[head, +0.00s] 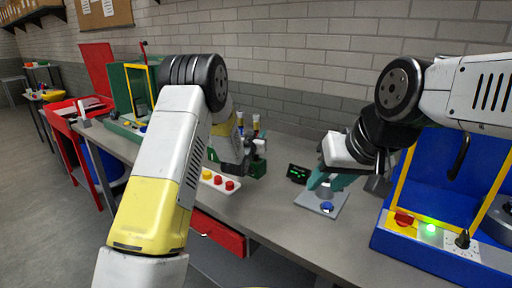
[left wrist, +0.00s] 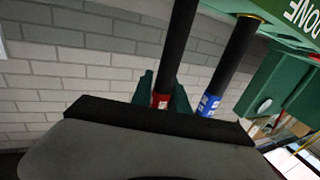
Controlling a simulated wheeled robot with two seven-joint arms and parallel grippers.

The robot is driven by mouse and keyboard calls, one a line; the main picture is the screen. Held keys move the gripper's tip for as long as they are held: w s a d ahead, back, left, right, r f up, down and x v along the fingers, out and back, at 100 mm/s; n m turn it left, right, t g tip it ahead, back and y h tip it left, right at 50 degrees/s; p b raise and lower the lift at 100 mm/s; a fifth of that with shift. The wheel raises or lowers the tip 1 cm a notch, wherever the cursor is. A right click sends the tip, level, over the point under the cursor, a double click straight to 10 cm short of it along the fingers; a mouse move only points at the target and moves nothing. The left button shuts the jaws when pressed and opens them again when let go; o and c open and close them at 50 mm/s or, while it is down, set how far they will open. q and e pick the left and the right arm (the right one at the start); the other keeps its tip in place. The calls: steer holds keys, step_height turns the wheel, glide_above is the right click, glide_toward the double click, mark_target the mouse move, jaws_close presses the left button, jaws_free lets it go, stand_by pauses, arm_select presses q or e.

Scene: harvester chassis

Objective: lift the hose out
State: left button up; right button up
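Two black hoses, one with a red band (left wrist: 160,100) and one with a blue band (left wrist: 208,105), run upward side by side in the left wrist view. A green holder (left wrist: 143,88) shows behind the red-banded one. My left gripper (head: 238,165) is low over the bench in the head view, close to a small green block (head: 258,166) and colour-banded upright pieces (head: 256,122). My arm hides part of this spot, and whether its fingers are apart or touch a hose cannot be told. My right gripper (head: 322,180) is over a grey plate (head: 318,205); its fingers are unclear.
A white strip with red and yellow buttons (head: 220,181) lies on the bench near the left gripper. A small dark display (head: 298,174) stands mid-bench. A blue station with a yellow frame (head: 420,255) is at right. A green station (head: 120,125) and red cabinet (head: 75,110) are at left.

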arm_select(q)
jaws_close()
stand_by(1.1)
